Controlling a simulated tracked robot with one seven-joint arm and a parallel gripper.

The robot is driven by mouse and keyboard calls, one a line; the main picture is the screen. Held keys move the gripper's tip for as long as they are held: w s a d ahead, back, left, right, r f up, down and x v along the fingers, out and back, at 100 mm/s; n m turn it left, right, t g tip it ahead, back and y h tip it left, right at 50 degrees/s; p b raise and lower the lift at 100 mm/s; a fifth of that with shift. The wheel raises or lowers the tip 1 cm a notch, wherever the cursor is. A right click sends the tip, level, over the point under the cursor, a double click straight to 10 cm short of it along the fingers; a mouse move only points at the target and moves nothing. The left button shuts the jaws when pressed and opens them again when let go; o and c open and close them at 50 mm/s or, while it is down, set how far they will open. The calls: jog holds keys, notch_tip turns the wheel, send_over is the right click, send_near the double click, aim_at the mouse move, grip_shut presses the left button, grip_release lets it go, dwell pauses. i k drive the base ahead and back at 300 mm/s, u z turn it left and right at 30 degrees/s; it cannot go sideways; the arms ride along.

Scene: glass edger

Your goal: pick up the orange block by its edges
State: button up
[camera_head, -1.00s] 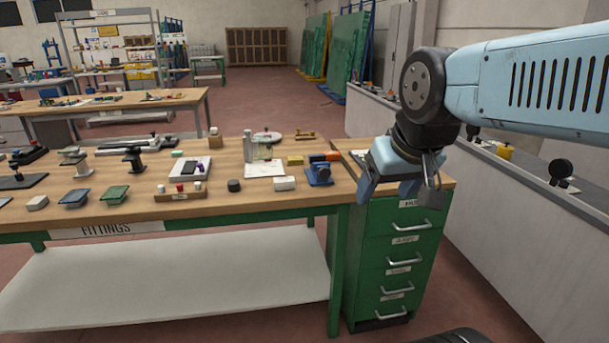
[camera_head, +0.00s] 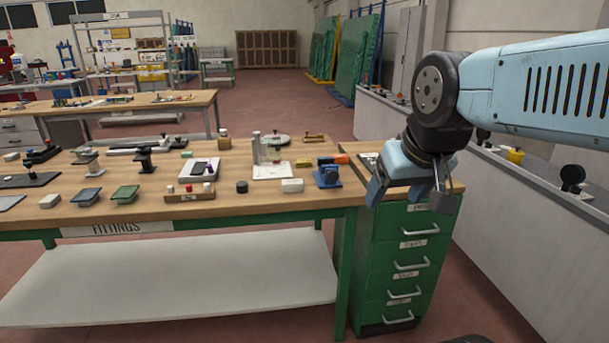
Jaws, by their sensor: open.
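A small orange block (camera_head: 341,158) lies near the right end of the wooden bench top, behind and right of a blue fixture (camera_head: 327,174). The fixture hides part of its surroundings, and the block's lower edge is hard to make out. My gripper (camera_head: 408,201) is open and empty, pointing down over the green drawer cabinet, to the right of the block and apart from it.
The bench (camera_head: 260,208) holds several items: a white block (camera_head: 292,185), a black knob (camera_head: 242,187), a yellow block (camera_head: 304,163) and an upright stand (camera_head: 257,150). The drawer cabinet (camera_head: 410,262) stands against the bench's right end. A grey counter (camera_head: 505,220) runs along the right.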

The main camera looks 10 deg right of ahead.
aim_at(340, 159)
jog(key=u, duration=0.45)
jog(key=i, duration=1.65)
jog(key=z, duration=0.55)
